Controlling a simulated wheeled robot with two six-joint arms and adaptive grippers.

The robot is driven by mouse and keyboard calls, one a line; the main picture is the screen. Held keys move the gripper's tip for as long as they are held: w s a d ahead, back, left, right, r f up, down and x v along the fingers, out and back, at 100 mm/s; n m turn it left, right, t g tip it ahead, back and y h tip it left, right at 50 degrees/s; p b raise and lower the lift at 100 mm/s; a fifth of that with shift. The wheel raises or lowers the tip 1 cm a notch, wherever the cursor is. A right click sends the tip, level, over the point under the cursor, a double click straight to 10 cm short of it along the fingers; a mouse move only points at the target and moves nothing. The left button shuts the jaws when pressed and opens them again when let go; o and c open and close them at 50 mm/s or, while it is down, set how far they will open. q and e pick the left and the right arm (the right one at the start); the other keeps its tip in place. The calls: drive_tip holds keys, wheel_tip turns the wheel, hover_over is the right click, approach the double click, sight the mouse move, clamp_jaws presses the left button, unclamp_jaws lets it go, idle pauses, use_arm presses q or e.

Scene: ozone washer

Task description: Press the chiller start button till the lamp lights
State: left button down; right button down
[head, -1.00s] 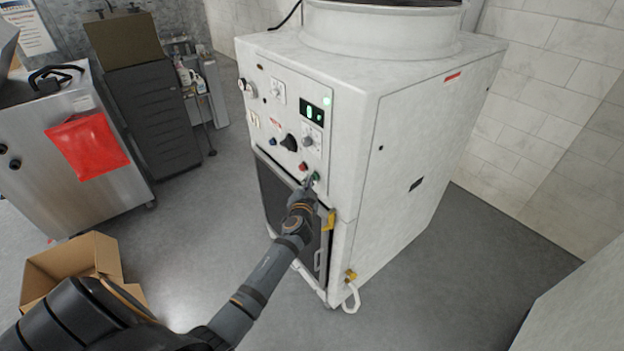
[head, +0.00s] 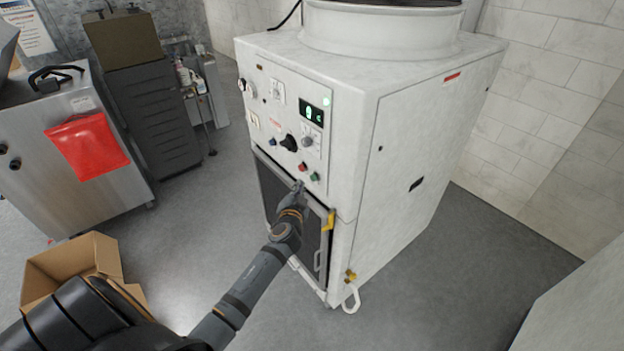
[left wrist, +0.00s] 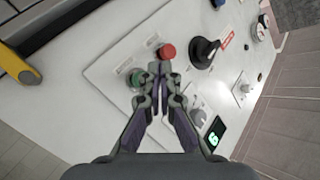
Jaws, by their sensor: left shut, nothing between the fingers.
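The white chiller (head: 420,150) stands in the middle of the head view, with a control panel on its left face. A green button (head: 315,176) and a red button (head: 303,167) sit low on the panel. The green button (left wrist: 136,79) and red button (left wrist: 167,51) also show in the left wrist view. A small round lamp (head: 327,101) at the panel's upper right glows pale green. The display (head: 311,111) below it is lit. My left gripper (head: 299,187) is shut and empty, just in front of the panel and left of and below the green button, apparently clear of it.
A black rotary knob (head: 290,143) and other controls are close by on the panel. A yellow latch (head: 331,219) is on the front grille door. A cardboard box (head: 70,265) and a steel cabinet (head: 75,150) stand left. Grey floor is open right of the chiller.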

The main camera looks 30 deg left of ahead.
use_arm(q)
drive_tip(key=shift+s+a, duration=0.3)
drive_tip(key=shift+s, duration=0.5)
drive_tip(key=shift+s+a, duration=0.3)
drive_tip(key=shift+s, duration=0.45)
drive_tip(key=s+d+f+g+h, duration=0.15)
drive_tip(key=s+f, duration=0.35)
drive_tip(key=f, duration=0.5)
drive_tip(key=s+f+g+h, duration=0.1)
drive_tip(key=s+f+g, duration=0.3)
drive_tip(key=f, duration=0.6)
drive_tip(key=s+f+g+h, duration=0.1)
drive_tip(key=s+f, duration=0.5)
drive_tip(key=f, duration=0.5)
drive_tip(key=s+d+f+g, duration=0.2)
drive_tip(key=s+f, duration=0.3)
drive_tip(key=s, duration=0.5)
drive_tip(key=s+d+f+n+g+h, duration=0.1)
drive_tip(key=s+d+f+g, duration=0.2)
drive_tip(key=s+f, duration=0.3)
drive_tip(key=s+d+f+n+g+h, duration=0.1)
drive_tip(key=s+f, duration=0.5)
drive_tip(key=s, duration=1)
drive_tip(key=shift+s+d+f+g, duration=0.15)
drive_tip(key=shift+d+f+g, duration=0.05)
drive_tip(key=shift+d+g, duration=0.5)
drive_tip(key=shift+n, duration=0.3)
